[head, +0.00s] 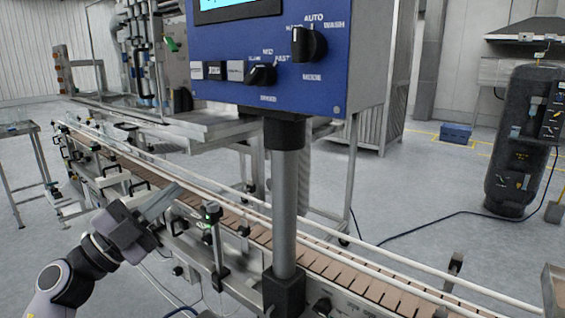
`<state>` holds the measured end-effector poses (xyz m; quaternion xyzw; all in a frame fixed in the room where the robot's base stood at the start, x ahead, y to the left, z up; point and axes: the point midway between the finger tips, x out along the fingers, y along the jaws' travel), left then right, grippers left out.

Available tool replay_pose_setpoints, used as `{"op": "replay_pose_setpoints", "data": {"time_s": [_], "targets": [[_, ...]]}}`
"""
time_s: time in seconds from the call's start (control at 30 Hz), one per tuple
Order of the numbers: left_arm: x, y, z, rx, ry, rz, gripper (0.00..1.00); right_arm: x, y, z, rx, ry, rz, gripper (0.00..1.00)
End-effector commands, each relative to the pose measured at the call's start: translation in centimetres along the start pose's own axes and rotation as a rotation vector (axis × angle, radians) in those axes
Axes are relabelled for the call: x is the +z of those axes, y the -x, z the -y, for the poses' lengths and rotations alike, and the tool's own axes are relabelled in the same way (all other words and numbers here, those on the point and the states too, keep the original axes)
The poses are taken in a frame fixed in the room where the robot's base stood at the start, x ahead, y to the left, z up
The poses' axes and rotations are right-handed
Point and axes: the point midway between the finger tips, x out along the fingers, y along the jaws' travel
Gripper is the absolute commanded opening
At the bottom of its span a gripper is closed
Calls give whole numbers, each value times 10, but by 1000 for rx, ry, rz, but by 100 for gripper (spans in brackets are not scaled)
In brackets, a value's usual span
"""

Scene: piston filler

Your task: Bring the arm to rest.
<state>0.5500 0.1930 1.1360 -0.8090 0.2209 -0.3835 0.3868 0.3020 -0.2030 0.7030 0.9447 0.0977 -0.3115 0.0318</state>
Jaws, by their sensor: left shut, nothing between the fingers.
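My left gripper (160,203) comes in from the lower left in the head view. Its grey fingers are together with nothing between them. They point up and right, in front of the near side of the conveyor (320,262); whether they touch it I cannot tell. My right gripper is not in view.
A blue control panel (350,75) with a mode knob (308,44) and a speed knob (262,74) stands on a grey post (286,200) before the conveyor. A side table (18,128) is at left. A dark tank machine (518,140) and a blue box (456,133) are at right.

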Motion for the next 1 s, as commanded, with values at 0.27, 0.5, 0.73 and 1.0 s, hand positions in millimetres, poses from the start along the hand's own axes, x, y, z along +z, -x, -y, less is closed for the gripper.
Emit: {"op": "replay_pose_setpoints", "data": {"time_s": [0.27, 0.5, 0.73, 1.0], "targets": [[40, 85, -89, -182, 324, 313, 0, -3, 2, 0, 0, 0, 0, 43], [56, 187, -189, -208, 595, 719, 0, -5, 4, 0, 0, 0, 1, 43], [24, 291, -291, -105, 846, 1107, 0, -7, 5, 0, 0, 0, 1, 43], [-18, 346, -344, 3, 996, 1305, 0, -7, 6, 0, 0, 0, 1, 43]]}}
